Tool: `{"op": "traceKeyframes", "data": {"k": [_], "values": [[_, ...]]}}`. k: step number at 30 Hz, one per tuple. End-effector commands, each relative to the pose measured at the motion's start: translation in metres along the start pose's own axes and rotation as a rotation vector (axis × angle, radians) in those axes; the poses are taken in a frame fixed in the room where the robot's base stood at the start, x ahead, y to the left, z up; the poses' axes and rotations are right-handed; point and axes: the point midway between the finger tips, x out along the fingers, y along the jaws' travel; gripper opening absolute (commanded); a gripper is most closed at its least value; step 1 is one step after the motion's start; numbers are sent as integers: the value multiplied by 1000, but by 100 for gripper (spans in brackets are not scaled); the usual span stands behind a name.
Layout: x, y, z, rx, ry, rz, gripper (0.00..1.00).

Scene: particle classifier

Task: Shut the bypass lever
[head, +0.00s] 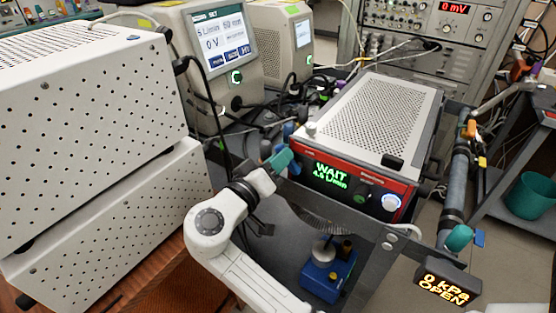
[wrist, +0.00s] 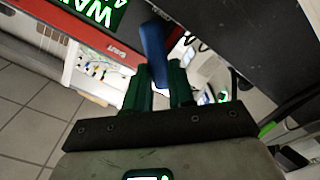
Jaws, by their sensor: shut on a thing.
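My gripper (head: 281,160) reaches in at the left front corner of the red-fronted instrument (head: 383,182). Its teal fingers are shut on a blue lever (head: 288,131), which stands up beyond the fingertips. In the wrist view the blue lever (wrist: 153,50) rises between the green fingers (wrist: 162,78), slightly tilted. Its lower end and pivot are hidden by the fingers. A small display (head: 448,289) at lower right reads "0 kPa OPEN". The instrument's own screen (head: 330,176) reads "WAIT" and a flow in L/min.
White perforated boxes (head: 90,110) stand close on the left. A dark grey frame rail (head: 350,222) runs in front of the instrument. A vertical pipe (head: 456,185) with a teal fitting (head: 459,238) stands at right. A blue-based device (head: 328,277) sits below the rail.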

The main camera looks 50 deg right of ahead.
Motion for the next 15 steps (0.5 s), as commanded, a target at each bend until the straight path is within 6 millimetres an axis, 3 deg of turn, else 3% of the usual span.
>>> {"op": "traceKeyframes", "data": {"k": [8, 15], "values": [[0, 0, 2, 74, 1, -1, 0], [0, 5, 6, 245, 1, -1, 0]]}}
